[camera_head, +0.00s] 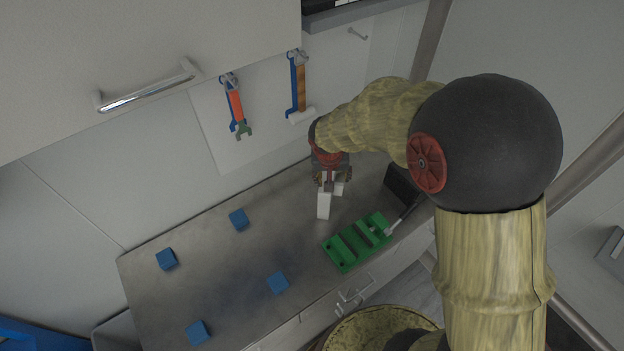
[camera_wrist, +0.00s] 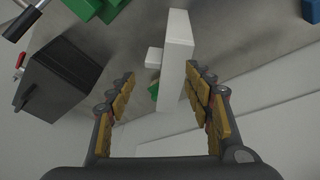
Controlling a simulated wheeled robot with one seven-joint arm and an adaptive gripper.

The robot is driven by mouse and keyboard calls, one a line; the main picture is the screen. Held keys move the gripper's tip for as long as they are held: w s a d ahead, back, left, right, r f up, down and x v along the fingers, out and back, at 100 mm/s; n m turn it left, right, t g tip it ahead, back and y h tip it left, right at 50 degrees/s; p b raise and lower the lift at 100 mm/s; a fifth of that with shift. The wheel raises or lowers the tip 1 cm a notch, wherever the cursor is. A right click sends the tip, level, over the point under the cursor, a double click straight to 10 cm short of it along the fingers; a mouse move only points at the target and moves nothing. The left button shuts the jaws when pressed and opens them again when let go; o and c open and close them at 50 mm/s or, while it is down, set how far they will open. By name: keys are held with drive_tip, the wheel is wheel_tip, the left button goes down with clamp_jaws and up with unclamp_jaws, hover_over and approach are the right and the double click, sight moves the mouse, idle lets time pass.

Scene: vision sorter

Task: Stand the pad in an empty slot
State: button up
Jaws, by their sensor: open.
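A white slab-like block, likely the pad (camera_head: 324,205), is at my gripper above or on the grey counter; I cannot tell which. In the wrist view the pad (camera_wrist: 178,62) is a long slab with a small white knob on its left side. It lies in the gap ahead of my gripper (camera_wrist: 160,82), nearer the right finger. The fingers are apart and not closed on it. In the head view my gripper (camera_head: 331,182) is just behind the pad. The green slotted rack (camera_head: 345,262) lies to the right and nearer; it shows partly at the wrist view's top left (camera_wrist: 88,9).
Several blue cubes (camera_head: 277,282) are spread over the counter's left part. A black box (camera_wrist: 62,72) stands behind the rack. A small pale piece (camera_head: 391,229) is at the rack's right end. Tools (camera_head: 236,105) hang on the back wall. The counter's middle is clear.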

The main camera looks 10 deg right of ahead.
drive_tip(key=shift+w+a+r+m+t, duration=0.2)
drive_tip(key=shift+w+r, duration=0.15)
drive_tip(key=shift+w, duration=0.15)
drive_tip(key=shift+w+a+r+m+t, duration=0.1)
drive_tip(key=shift+w+r+m+t, duration=0.15)
drive_tip(key=shift+w, duration=0.25)
drive_tip(key=shift+w+r+m, duration=0.1)
drive_tip(key=shift+r+m, duration=0.05)
drive_tip(key=shift+m, duration=0.3)
drive_tip(key=x, duration=0.7)
drive_tip(key=shift+w+a, duration=0.25)
drive_tip(key=shift+w, duration=0.05)
drive_tip(key=shift+f, duration=0.3)
drive_tip(key=shift+f+b, duration=0.2)
drive_tip(key=shift+b, duration=0.35)
drive_tip(key=shift+c, duration=1.4)
clamp_jaws()
